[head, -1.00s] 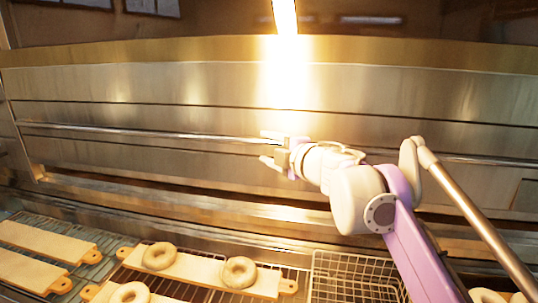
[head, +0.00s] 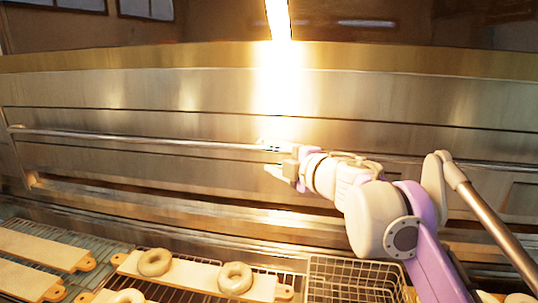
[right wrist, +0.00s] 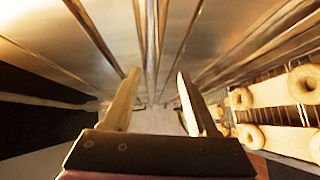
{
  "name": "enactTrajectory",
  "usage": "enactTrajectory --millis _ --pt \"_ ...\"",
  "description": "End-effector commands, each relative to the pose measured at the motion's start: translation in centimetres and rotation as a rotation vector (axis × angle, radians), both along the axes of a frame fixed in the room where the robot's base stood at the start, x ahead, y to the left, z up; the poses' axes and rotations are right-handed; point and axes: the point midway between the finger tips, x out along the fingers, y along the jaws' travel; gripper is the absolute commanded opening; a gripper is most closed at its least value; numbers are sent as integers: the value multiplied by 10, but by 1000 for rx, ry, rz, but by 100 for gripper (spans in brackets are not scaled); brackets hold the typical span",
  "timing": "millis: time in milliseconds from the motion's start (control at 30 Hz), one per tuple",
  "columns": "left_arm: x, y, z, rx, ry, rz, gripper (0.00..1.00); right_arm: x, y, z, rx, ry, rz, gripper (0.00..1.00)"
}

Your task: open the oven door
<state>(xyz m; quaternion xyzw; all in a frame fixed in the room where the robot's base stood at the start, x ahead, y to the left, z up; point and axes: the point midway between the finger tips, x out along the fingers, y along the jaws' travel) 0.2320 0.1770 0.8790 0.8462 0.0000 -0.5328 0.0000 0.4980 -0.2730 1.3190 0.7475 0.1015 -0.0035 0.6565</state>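The oven door is a wide steel front (head: 130,175) with a long horizontal bar handle (head: 140,138) in the head view. My right gripper (head: 268,158) is at the handle near the middle of the picture. Its upper finger overlaps the bar's line and its lower finger is below it. In the right wrist view the two fingers (right wrist: 157,74) stand apart, with a bright bar (right wrist: 150,35) running between their tips in the picture. I cannot tell whether they touch it. The door looks shut. My left gripper is not in view.
Below the oven front are bagel boards (head: 200,272) with bagels (head: 235,277) and an empty wire basket (head: 355,282). Bare boards (head: 40,246) lie at the left. A bright light glares on the steel above the gripper.

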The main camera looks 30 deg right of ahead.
Motion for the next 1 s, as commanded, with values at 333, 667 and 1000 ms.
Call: enactTrajectory --millis 333,667,1000 --pt "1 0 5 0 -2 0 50 -25 -4 4 0 -1 -1 57" --pt "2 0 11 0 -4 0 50 -47 -8 7 0 -1 -2 57" --pt "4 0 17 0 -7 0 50 -70 -11 11 -1 -1 -2 57"
